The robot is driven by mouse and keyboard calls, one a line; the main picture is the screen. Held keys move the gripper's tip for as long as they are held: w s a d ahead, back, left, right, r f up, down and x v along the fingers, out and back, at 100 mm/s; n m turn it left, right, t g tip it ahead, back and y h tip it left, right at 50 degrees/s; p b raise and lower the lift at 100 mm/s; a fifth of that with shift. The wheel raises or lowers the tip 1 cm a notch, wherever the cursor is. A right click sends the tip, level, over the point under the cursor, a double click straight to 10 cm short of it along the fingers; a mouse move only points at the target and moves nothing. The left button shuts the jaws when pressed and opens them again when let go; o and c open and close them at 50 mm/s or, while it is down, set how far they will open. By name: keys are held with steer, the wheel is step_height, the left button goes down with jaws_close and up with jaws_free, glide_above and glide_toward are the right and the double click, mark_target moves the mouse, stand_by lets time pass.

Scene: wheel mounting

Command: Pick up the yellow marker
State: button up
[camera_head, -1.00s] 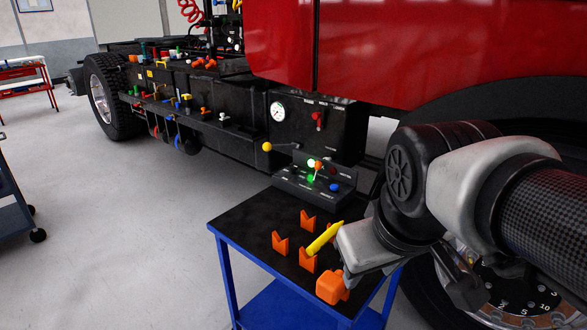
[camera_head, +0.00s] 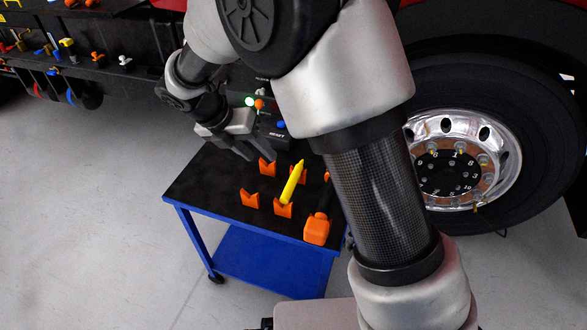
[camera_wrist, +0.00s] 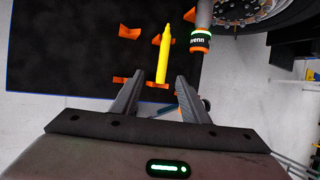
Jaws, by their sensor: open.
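The yellow marker (camera_head: 292,183) rests in orange notched holders on the black tabletop of the blue table, its tip pointing toward the back. It also shows upright in the wrist view (camera_wrist: 162,55), tip at the top. My gripper (camera_head: 258,154) is open and empty over the back of the tabletop, behind and left of the marker in the head view. In the wrist view my two fingers (camera_wrist: 160,78) spread on either side of the marker's lower end. The marker looks lower than the fingers; the exact gap is unclear.
Orange holders (camera_head: 249,199) stand around the marker on the tabletop (camera_head: 205,185). An orange-and-black tool (camera_head: 317,229) stands to the right. A control box with lit buttons (camera_head: 268,112) is behind the table. The truck wheel (camera_head: 490,150) is at right. Tabletop left is clear.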

steer(key=b, duration=0.3)
glide_above(290, 182)
steer(key=a, duration=0.3)
step_height(290, 182, down, 10)
steer(key=d+f, duration=0.1)
steer(key=f, duration=0.1)
steer(key=d+f+b, duration=0.1)
steer(key=f, duration=0.1)
steer(key=shift+s+d+f, duration=0.1)
steer(key=shift+s+d, duration=0.05)
steer(key=shift+d, duration=0.05)
jaws_close()
